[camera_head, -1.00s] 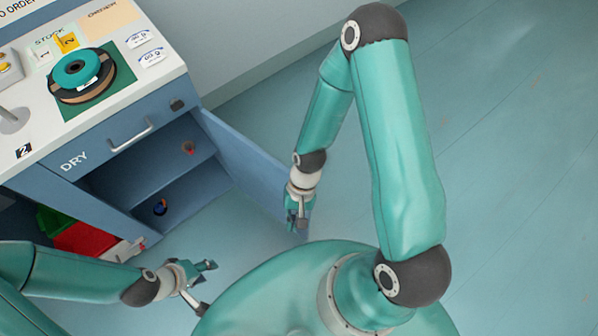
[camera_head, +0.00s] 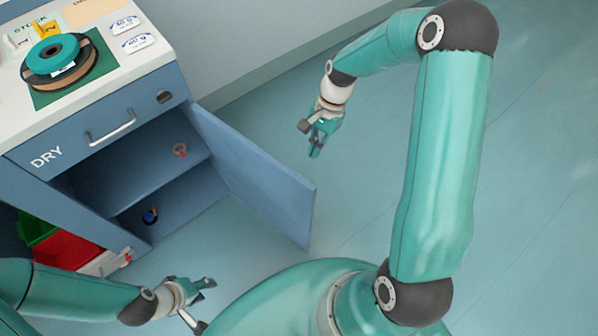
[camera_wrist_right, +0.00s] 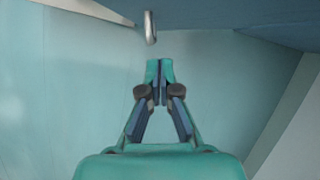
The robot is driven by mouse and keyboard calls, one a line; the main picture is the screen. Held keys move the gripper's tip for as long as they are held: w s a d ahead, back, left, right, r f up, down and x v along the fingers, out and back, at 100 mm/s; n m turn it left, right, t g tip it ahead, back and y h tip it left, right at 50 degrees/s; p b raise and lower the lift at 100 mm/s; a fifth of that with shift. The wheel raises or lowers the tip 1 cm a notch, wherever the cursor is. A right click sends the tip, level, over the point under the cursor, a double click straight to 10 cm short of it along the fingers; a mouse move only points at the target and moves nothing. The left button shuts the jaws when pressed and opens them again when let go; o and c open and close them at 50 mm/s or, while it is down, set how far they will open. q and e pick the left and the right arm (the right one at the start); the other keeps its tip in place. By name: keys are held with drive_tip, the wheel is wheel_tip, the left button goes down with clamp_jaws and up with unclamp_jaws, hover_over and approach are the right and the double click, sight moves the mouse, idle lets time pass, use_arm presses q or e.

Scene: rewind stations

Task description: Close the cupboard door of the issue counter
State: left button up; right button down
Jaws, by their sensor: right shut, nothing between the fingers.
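The issue counter (camera_head: 20,155) stands at the left with its blue cupboard door (camera_head: 262,182) swung wide open in the head view. The door's free edge points toward my base. My right gripper (camera_head: 316,150) is shut and empty, on the outer side of the door and apart from it. In the right wrist view my right gripper (camera_wrist_right: 160,66) points at the blue door panel (camera_wrist_right: 235,14), with a metal handle (camera_wrist_right: 150,27) just ahead of the fingertips, not touching. My left gripper (camera_head: 205,305) is open and empty, low in front of the counter.
Inside the cupboard, a reddish ring-like item (camera_head: 180,150) is on the shelf and a dark blue item (camera_head: 150,216) is below. Red (camera_head: 68,250) and green (camera_head: 36,226) bins are at lower left. A teal spool (camera_head: 52,55) lies on top. Floor right of the door is clear.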

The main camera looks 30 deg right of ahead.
drive_tip(key=s+a+f, duration=0.1)
drive_tip(key=a+f, duration=0.3)
drive_tip(key=a, duration=0.1)
drive_tip(key=shift+s+a+f, duration=0.15)
drive_tip(key=shift+s+a, duration=0.05)
drive_tip(key=shift+s, duration=0.2)
